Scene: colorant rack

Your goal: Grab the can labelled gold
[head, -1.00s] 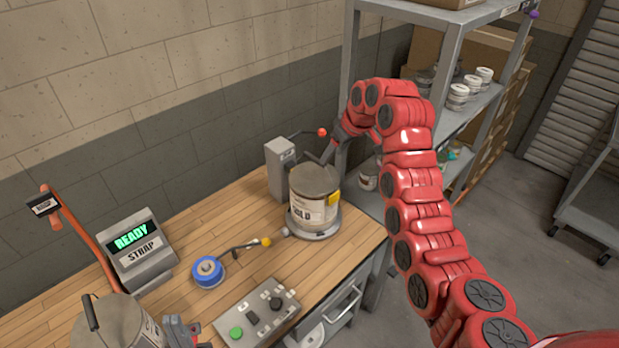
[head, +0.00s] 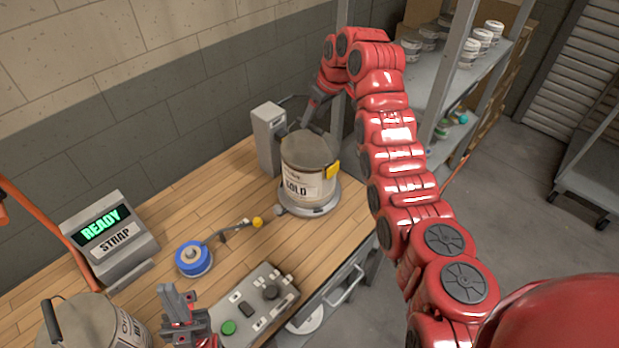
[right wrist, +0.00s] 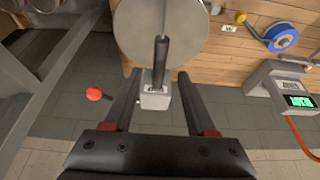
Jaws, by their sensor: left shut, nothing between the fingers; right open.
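The can labelled gold (head: 308,187) stands upright on a round grey base on the workbench, its label partly readable as "OLD". My right gripper (head: 308,128) is at the back of its lid, fingers pointing down. In the right wrist view the open fingers (right wrist: 160,88) point toward the can's lid (right wrist: 185,35). A dark upright bar, seemingly the can's handle (right wrist: 161,55), lies between the finger lines; contact cannot be told. My left gripper (head: 178,300) is shut and empty at the bottom, beside the control box.
A grey post (head: 268,140) stands right behind the can; a red knob (right wrist: 93,94) sticks out near it. A shelf rack (head: 440,85) stands right.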

